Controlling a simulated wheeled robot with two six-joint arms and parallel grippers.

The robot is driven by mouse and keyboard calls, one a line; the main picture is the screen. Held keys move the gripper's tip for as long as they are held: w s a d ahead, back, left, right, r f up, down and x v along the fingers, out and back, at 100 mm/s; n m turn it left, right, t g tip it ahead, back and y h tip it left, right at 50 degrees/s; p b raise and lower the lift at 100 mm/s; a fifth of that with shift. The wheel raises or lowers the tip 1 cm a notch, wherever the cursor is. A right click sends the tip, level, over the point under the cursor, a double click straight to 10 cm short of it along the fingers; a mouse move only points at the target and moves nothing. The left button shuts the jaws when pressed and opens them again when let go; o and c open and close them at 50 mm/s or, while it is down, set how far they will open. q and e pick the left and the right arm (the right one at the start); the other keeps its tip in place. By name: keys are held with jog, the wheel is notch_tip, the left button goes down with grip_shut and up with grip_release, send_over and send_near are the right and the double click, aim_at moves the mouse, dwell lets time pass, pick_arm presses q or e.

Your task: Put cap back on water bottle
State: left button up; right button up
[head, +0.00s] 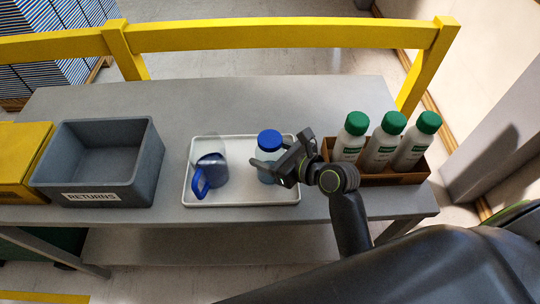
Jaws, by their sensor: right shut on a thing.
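The water bottle (266,156) stands upright on the right part of a white tray, clear-bodied and partly hidden by my right gripper. The blue cap (270,140) is at the top of the bottle; I cannot tell whether it is seated or screwed down. My right gripper (267,170) comes in from the right and is shut on the bottle's body, below the cap. My left gripper is not in view.
A clear jug with a blue handle (201,181) is on the left of the white tray (222,201). A brown box (402,178) with green-capped bottles stands to the right. A grey RETURNS bin (145,178) and a yellow bin (20,165) stand left. The table behind is clear.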

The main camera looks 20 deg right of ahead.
aim_at(278, 140)
notch_tip(278, 140, up, 10)
jog(key=shift+f+p, duration=0.25)
jog(key=shift+p, duration=0.5)
jog(key=o, duration=0.4)
jog(key=c, duration=0.7)
jog(key=shift+s+d+n+g+y, duration=0.3)
jog(key=shift+s+d+n+y, duration=0.15)
jog(key=shift+d+n, duration=0.25)
jog(key=shift+s+d+r+n+g+y, duration=0.35)
jog(key=shift+s+d+n+g+y, duration=0.15)
jog(key=shift+s+d, duration=0.3)
jog(key=shift+s+d+r+n+g+y, duration=0.35)
jog(key=shift+s+d+n+g+y, duration=0.15)
jog(key=shift+s+d, duration=0.3)
jog(key=shift+s+d+r+n+g+y, duration=0.45)
jog(key=shift+s+d, duration=0.2)
jog(key=shift+d, duration=0.2)
